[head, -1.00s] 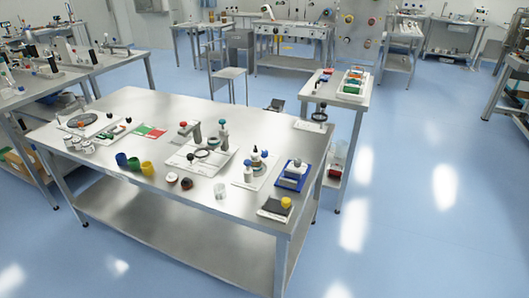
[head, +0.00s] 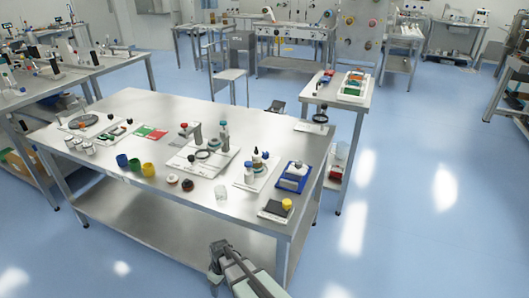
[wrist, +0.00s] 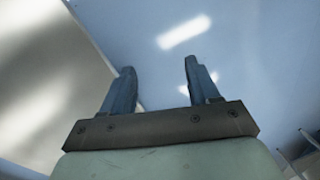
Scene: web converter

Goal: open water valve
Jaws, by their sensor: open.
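A small grey fixture with a red knob (head: 184,126) stands on a white tray on the steel table in the head view. It may be the water valve, but it is too small to be sure. A grey post (head: 197,134) stands right beside the knob. My gripper (head: 218,246) is at the bottom of the head view, in front of the table's near side and well apart from the fixture. In the wrist view my gripper (wrist: 159,68) is open and empty, its two fingers apart over blue floor. The fixture is not visible there.
The steel table (head: 130,110) also holds colored cups (head: 134,165), a glass beaker (head: 221,192), a blue tray (head: 305,178) and a black pad with a yellow knob (head: 286,204). A lower shelf (head: 150,205) runs beneath. The floor to the right is clear.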

